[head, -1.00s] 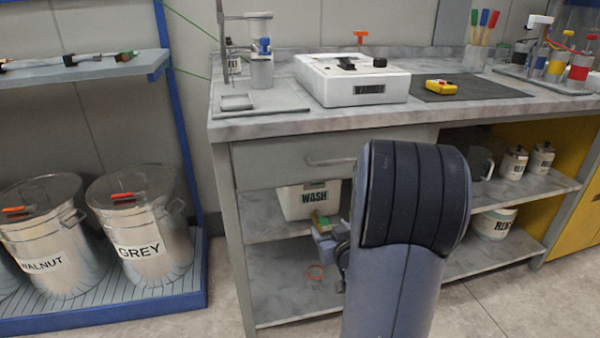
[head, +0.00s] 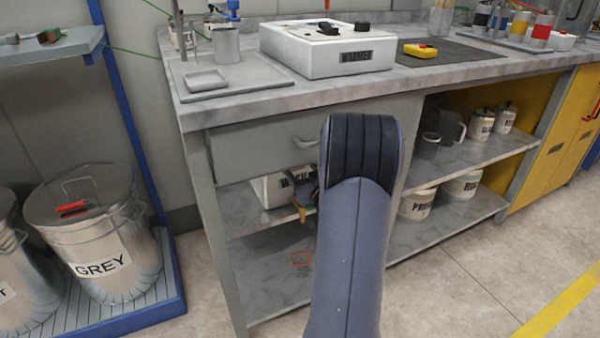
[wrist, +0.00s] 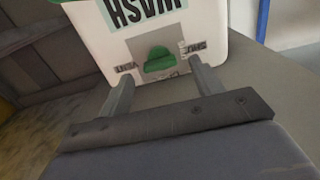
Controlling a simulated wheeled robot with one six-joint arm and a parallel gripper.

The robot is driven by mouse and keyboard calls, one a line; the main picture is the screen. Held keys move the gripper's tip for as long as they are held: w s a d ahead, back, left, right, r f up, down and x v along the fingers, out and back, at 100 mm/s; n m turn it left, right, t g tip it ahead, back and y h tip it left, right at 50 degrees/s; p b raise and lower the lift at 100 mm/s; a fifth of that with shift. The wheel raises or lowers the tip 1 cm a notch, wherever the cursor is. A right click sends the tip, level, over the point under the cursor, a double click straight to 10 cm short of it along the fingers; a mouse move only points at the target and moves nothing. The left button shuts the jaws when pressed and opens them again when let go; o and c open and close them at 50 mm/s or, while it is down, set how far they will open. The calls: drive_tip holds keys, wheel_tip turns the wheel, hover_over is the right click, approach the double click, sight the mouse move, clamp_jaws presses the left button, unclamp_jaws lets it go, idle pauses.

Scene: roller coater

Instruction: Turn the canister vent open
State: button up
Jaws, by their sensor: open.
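The white WASH canister (head: 268,190) stands on the upper shelf under the bench, partly hidden behind my arm. It fills the top of the wrist view (wrist: 222,25), its lettering upside down. I see no finger touching the knob. In the head view my gripper (head: 305,203) is mostly hidden by my arm.
A drawer with a handle (head: 306,142) is just above the shelf opening. White tubs (head: 417,204) and a jug (head: 449,127) stand on the shelves to the right. The GREY bin (head: 100,240) stands at left. Floor is clear at right.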

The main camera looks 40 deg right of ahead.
drive_tip(key=shift+x, duration=1.05)
drive_tip(key=c, duration=1)
